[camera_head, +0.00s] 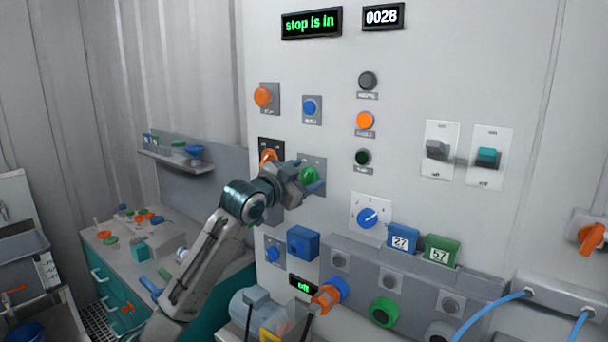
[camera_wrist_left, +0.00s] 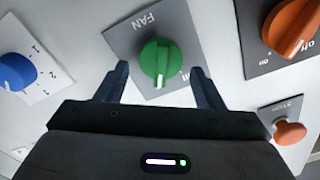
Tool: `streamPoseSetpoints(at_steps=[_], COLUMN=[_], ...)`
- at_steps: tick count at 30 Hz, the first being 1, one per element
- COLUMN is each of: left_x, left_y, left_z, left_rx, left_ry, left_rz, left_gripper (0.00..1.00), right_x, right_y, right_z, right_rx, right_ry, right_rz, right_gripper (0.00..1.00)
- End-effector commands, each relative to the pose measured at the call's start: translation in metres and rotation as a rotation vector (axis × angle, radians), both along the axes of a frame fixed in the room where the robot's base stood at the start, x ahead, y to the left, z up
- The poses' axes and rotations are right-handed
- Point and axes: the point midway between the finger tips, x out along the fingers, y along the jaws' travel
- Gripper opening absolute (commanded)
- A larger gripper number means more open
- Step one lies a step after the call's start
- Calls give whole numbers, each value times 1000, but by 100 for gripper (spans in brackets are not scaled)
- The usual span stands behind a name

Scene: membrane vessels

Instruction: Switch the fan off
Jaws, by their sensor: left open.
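The fan switch is a green rotary knob (camera_wrist_left: 160,62) on a grey plate marked FAN (camera_wrist_left: 152,30) in the left wrist view. A white mark on the knob points toward the bottom of that view, near a partly hidden scale label. The knob also shows in the head view (camera_head: 309,175), partly covered by my gripper. My left gripper (camera_wrist_left: 160,78) is open, with one finger on each side of the knob; I cannot tell whether they touch it. In the head view my left gripper (camera_head: 306,177) is at the panel. My right gripper is not in view.
An orange knob (camera_wrist_left: 291,27) is close beside the fan plate, with an orange stop button (camera_wrist_left: 289,132) below it. A blue dial (camera_wrist_left: 15,72) is on the other side. Blue 27 (camera_head: 402,240) and green 57 (camera_head: 441,250) blocks stand lower on the panel. A display (camera_head: 311,23) reads "stop is in".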

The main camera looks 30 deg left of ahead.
Motion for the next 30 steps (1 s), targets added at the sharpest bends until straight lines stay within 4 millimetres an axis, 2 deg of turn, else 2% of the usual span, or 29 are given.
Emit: streamPoseSetpoints(at_steps=[3,9,10,20,30], left_x=[0,0,0,0,0], left_y=[0,0,0,1,3], left_z=[0,0,0,1,2], left_rx=[0,0,0,-43,-270], left_ry=[0,0,0,4,22], left_rz=[0,0,0,0,0], left_gripper=[60,20,18,18,18], right_x=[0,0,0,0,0], right_y=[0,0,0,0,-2], right_z=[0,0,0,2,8], right_rx=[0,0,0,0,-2], right_ry=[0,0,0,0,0], right_rz=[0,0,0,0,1], right_gripper=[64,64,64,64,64])
